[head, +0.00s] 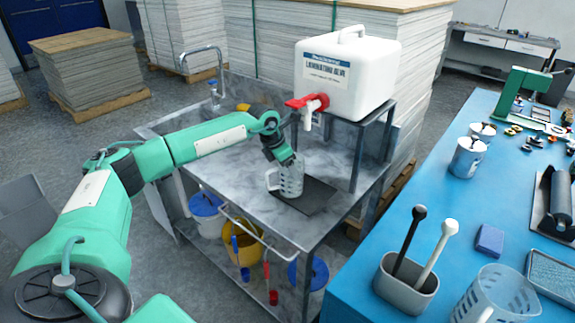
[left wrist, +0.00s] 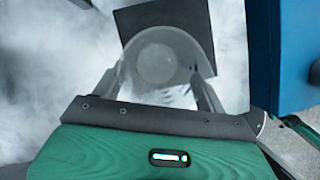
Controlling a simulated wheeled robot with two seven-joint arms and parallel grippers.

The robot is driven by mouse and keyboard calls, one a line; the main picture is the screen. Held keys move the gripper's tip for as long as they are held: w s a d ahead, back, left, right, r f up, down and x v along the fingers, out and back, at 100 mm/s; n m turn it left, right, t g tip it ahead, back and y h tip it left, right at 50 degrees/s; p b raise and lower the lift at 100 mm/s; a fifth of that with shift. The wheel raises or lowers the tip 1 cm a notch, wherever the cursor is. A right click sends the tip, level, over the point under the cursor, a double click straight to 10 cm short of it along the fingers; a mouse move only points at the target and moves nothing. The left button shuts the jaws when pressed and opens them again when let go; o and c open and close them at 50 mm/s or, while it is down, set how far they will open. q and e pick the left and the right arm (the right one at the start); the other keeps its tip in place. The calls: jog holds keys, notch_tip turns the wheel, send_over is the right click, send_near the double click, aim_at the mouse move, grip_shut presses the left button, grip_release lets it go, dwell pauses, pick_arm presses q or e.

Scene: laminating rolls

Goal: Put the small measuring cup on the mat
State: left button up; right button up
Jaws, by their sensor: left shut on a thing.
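The small measuring cup (head: 291,184) is clear and ribbed, upright, with its handle to the left. My left gripper (head: 287,162) is shut on it from above. The dark mat (head: 318,198) lies on the grey metal bench under the spout. In the head view the cup overlaps the mat's left part; I cannot tell whether its base touches it. In the left wrist view the cup (left wrist: 158,62) shows between the fingers of my gripper (left wrist: 150,92), with the mat (left wrist: 195,22) partly behind it. My right gripper is not in view.
A white tank (head: 347,75) with a red tap (head: 308,102) stands on a raised stand just behind the mat. A larger clear jug (head: 497,296) and a grey holder (head: 405,288) stand on the blue table (head: 455,205) at right. The bench's front is clear.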

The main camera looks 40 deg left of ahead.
pick_arm(q)
jog(key=o, duration=0.9)
jog(key=shift+f, duration=0.1)
jog(key=shift+c, duration=0.2)
jog(key=o, duration=0.4)
jog(key=b+v, duration=0.2)
jog(key=v, duration=0.9)
jog(key=shift+s+a+r, duration=0.1)
jog(key=shift+s+r, duration=0.1)
jog(key=shift+r, duration=0.4)
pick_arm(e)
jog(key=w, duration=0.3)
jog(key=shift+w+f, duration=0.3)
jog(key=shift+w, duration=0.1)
